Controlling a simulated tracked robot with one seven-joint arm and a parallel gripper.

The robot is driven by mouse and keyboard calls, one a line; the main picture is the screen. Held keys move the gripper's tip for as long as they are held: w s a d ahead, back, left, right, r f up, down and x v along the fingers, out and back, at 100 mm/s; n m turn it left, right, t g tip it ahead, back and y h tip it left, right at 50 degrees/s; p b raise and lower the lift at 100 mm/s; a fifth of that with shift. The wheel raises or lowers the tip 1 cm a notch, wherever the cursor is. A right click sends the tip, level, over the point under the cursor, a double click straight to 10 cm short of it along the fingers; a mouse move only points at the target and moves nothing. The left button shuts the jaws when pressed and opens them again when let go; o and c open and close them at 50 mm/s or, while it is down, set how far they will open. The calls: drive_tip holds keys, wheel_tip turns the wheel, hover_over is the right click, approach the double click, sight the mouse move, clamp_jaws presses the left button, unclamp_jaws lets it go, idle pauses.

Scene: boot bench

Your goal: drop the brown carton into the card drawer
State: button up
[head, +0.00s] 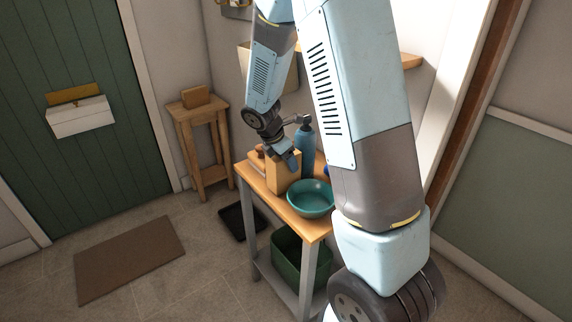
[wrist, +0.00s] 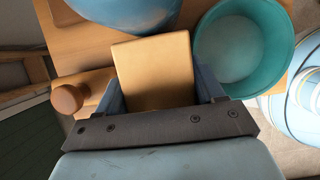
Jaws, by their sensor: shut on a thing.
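The brown carton (head: 283,174) is upright at the bench top, left of the teal bowl. My gripper (head: 284,157) is over its top and shut on it. In the wrist view the carton (wrist: 153,75) sits between my two fingers (wrist: 160,102). I cannot tell whether its base touches the bench or is slightly above it. I cannot pick out a card drawer for certain in either view.
A teal bowl (head: 311,198) and a blue bottle (head: 306,150) stand close to the carton. A wooden knobbed item (wrist: 68,98) lies beside it. A green bin (head: 287,256) is under the bench (head: 309,228). A small wooden stand (head: 196,112) is further back, beside the green door (head: 75,170).

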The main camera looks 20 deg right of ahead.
wheel_tip(320, 180, up, 3)
drive_tip(key=shift+f, duration=0.1)
drive_tip(key=s+r, duration=1)
drive_tip(key=s, duration=0.4)
drive_tip(key=shift+a, duration=0.15)
drive_tip(key=shift+s, duration=0.1)
